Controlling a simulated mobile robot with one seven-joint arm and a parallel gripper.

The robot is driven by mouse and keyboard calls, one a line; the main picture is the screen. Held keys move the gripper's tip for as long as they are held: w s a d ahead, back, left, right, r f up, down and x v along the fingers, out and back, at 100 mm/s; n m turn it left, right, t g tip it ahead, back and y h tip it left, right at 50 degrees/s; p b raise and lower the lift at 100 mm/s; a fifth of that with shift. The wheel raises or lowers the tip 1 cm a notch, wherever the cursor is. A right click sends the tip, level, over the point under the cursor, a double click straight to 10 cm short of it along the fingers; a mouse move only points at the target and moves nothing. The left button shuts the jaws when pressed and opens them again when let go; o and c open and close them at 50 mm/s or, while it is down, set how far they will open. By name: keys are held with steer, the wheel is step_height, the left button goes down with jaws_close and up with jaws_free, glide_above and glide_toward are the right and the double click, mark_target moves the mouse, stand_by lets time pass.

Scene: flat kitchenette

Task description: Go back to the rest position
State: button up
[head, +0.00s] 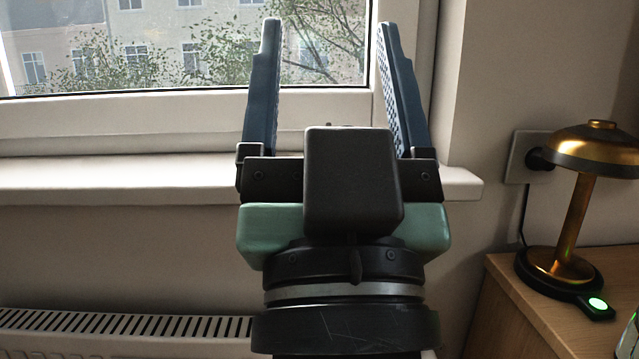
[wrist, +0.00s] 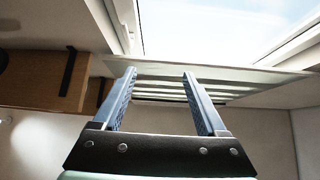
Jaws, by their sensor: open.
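My gripper (head: 325,28) is raised in the middle of the head view, in front of the window and its sill. Its two dark blue fingers point up and stand wide apart, with nothing between them. In the wrist view my gripper (wrist: 160,72) also shows open and empty. No object is held.
A window (head: 180,50) with a white sill (head: 110,181) is behind my gripper. A radiator (head: 120,325) is below the sill. At the right, a brass lamp (head: 575,210) stands on a wooden cabinet (head: 510,310), near a wall socket (head: 525,158).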

step_height(320, 180, up, 41)
steer(key=s+t+p, duration=0.1)
steer(key=s+p, duration=0.1)
steer(key=p, duration=3.6)
steer(key=shift+a, duration=0.4)
